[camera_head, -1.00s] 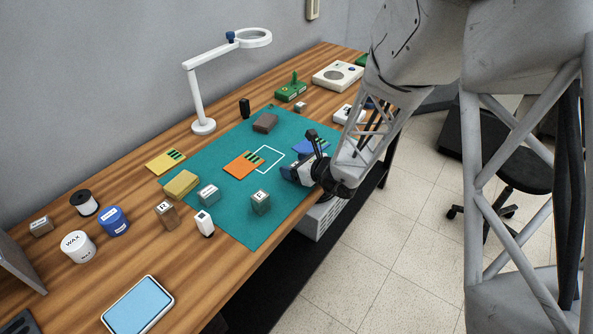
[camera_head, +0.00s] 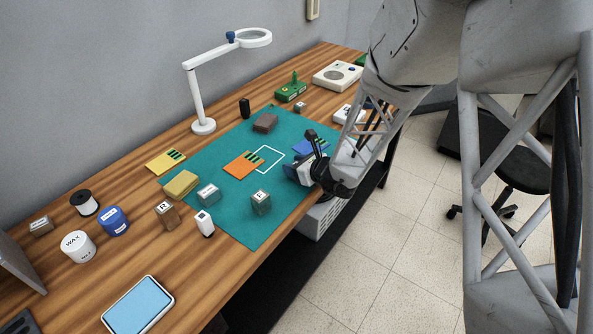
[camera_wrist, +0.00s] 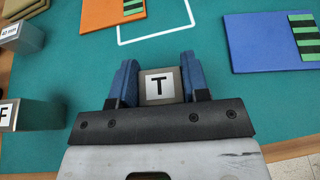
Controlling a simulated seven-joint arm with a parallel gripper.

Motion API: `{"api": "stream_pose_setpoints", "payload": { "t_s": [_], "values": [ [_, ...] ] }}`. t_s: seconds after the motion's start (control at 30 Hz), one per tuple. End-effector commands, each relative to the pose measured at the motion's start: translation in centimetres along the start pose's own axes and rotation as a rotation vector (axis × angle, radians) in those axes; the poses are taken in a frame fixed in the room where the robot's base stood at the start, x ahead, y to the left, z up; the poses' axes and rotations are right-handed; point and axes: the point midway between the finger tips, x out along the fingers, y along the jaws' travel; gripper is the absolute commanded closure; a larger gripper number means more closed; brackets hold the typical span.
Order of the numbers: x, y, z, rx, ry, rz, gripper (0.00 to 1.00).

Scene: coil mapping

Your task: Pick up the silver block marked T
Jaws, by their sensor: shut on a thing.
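The silver block marked T (camera_wrist: 160,87) sits between the two blue fingers of my gripper (camera_wrist: 160,84) in the wrist view. Its T label faces the camera. My gripper is shut on it, one finger against each side. In the head view my gripper (camera_head: 291,171) is at the right edge of the green mat (camera_head: 230,213), and I cannot make out the block there. The wrist view does not clearly show whether the block touches the mat.
A white outlined square (camera_wrist: 155,22) is on the mat ahead, by an orange card (camera_wrist: 108,14). A blue card (camera_wrist: 275,38) lies to the right. A block marked F (camera_wrist: 28,112) stands to the left. Beyond the mat's right edge the table ends.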

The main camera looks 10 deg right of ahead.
Motion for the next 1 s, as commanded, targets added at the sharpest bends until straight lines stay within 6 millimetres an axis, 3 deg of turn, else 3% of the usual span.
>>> {"api": "stream_pose_setpoints", "payload": {
  "t_s": [0.37, 0.67, 0.77, 1.0],
  "values": [
    [-0.1, 0.0, 0.2, 0.000, -0.001, 0.000, 0.85],
    [-0.9, 0.0, 2.3, -0.003, -0.003, 0.000, 0.85],
    [-1.4, 0.0, 3.6, -0.002, -0.003, -0.001, 0.85],
    [-4.3, 1.9, 2.5, -0.001, -0.001, -0.001, 0.85]
  ]
}}
